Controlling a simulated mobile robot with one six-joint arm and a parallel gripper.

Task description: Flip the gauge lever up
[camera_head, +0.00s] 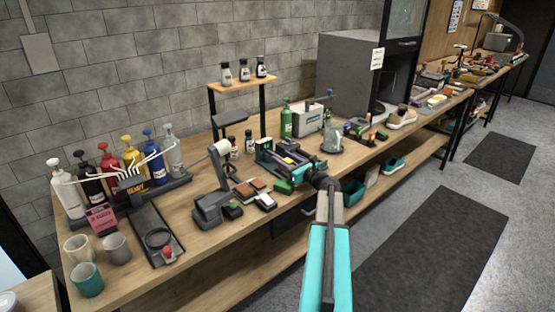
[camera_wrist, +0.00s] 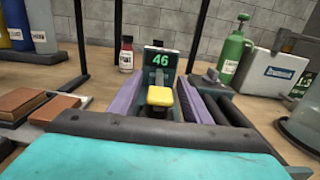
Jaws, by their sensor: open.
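The gauge shows in the wrist view as a dark upright display (camera_wrist: 161,58) with a green "46". In front of it a yellow lever tip (camera_wrist: 160,97) sits low on a dark stem and points toward the camera. My gripper (camera_wrist: 160,85) is open, with purple-lined dark fingers apart on either side of the lever. Its dark bar and turquoise body fill the bottom of the wrist view. In the head view my gripper (camera_head: 283,154) reaches over the teal-edged gauge device (camera_head: 262,147), which is partly hidden. I cannot tell whether a finger touches the lever.
A green bottle (camera_head: 286,122), a pale box (camera_head: 308,120) and a clear dome (camera_head: 332,138) stand close to the right. A paper-roll holder (camera_head: 218,165) and brown blocks (camera_head: 250,190) are to the left. A small shelf (camera_head: 242,84) with bottles stands behind.

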